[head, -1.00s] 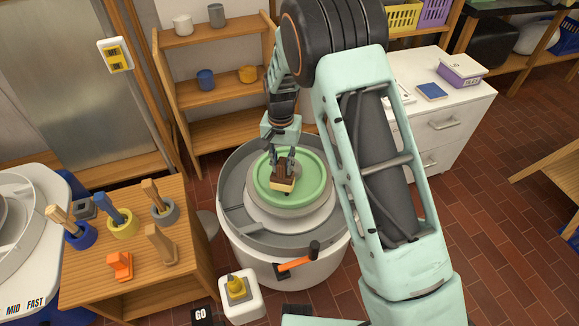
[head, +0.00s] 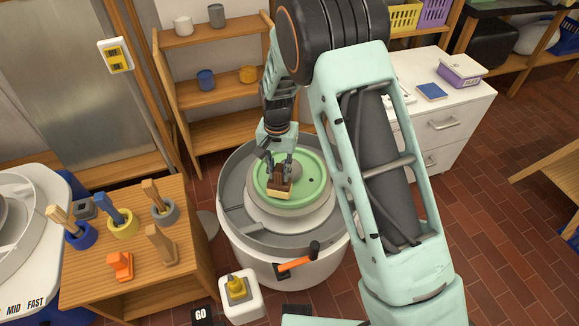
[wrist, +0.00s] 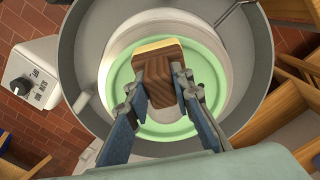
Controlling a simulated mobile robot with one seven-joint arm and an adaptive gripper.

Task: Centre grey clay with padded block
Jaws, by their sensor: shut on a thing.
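My gripper (head: 281,177) is shut on the padded block (head: 281,184), a dark brown wooden block with a pale yellow pad (head: 277,193) on one side. In the wrist view the block (wrist: 158,82) sits between both fingers, with its pad (wrist: 156,46) facing away from me. They are over the pale green round bat (head: 313,192) on the wheel. A grey lump, seemingly the clay (head: 295,168), shows partly behind my gripper in the head view. Whether the block touches the clay or bat I cannot tell.
A grey splash pan (head: 238,205) surrounds the wheel head. An orange-handled lever (head: 295,264) is at its front. Shelves stand behind.

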